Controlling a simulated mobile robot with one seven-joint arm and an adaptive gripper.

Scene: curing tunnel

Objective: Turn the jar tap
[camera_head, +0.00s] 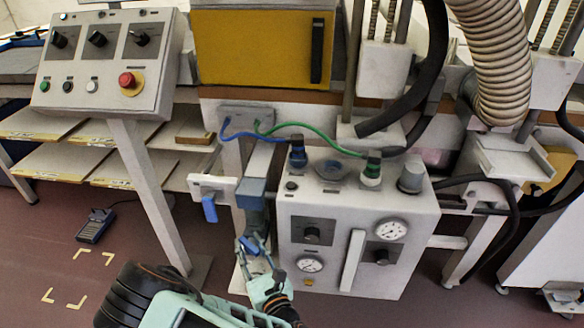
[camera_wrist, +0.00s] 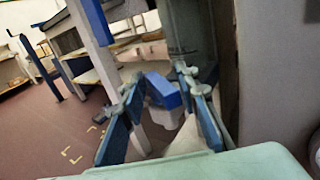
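The jar (camera_head: 254,212) is a blue-grey vessel at the left side of the white control box. It appears as a dark grey-green upright body in the wrist view (camera_wrist: 187,32). The tap (camera_wrist: 163,91) has a bright blue handle, with a pale part below it. My gripper (camera_wrist: 160,80) is open, with one blue finger on each side of the handle and visible gaps between; I cannot tell if either touches it. In the head view my gripper (camera_head: 254,241) is just below the jar and partly hides the tap.
The white box (camera_head: 340,210) with gauges and knobs stands close to the right of my gripper. A blue lever (camera_head: 209,208) hangs on a white bracket to the left. A control panel (camera_head: 106,62) on a slanted post and a foot pedal (camera_head: 95,225) are farther left.

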